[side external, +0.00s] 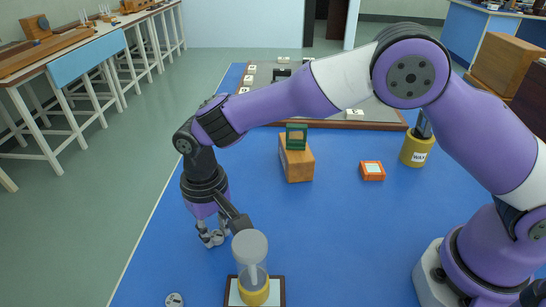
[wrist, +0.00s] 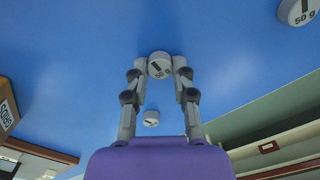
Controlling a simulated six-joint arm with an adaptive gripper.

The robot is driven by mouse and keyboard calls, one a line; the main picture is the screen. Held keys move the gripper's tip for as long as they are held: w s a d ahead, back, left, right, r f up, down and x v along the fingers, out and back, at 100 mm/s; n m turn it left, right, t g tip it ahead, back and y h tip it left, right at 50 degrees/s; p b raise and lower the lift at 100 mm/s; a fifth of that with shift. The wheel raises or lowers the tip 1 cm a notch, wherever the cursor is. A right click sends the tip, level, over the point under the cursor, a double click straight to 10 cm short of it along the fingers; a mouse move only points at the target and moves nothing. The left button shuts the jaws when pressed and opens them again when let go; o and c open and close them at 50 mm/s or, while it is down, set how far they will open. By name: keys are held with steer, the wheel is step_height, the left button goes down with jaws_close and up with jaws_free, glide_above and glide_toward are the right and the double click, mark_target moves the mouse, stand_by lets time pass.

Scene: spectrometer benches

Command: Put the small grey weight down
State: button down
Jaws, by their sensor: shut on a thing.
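In the wrist view, my gripper (wrist: 160,68) is shut on a small grey weight (wrist: 160,65), a round disc with a dark mark on its face. The weight sits between the fingertips. In the side view, my gripper (side external: 212,238) points down low over the blue table, left of a clear cylinder with a yellow base; the held weight cannot be told apart from the fingers there. I cannot tell whether the weight touches the table. A second small grey disc (wrist: 151,118) shows between the fingers in the wrist view, apart from the fingertips. A larger weight marked 50 g (wrist: 300,12) lies at the upper right.
A grey disc (side external: 174,299) lies near the front edge. The clear cylinder (side external: 250,246) stands on a wood-edged base close to my gripper. A wooden block (side external: 298,165), orange box (side external: 372,171) and yellow wax pot (side external: 417,150) stand farther back. The table's middle is clear.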

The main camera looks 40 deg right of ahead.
step_height(320, 180, up, 10)
steer(key=d, duration=0.1)
steer(key=d+r+m, duration=0.2)
steer(key=d+m, duration=0.4)
steer(key=d, duration=0.4)
steer(key=m, duration=1)
glide_above(373, 167)
steer(key=f, duration=0.3)
steer(key=a+f, duration=0.1)
steer(key=f, duration=0.1)
steer(key=shift+s+f, duration=0.1)
steer(key=shift+f, duration=0.15)
steer(key=shift+d+f, duration=0.2)
steer(key=shift+d, duration=0.15)
steer(key=shift+d+f, duration=0.15)
steer(key=shift+f, duration=1.9)
steer(key=shift+f, duration=0.1)
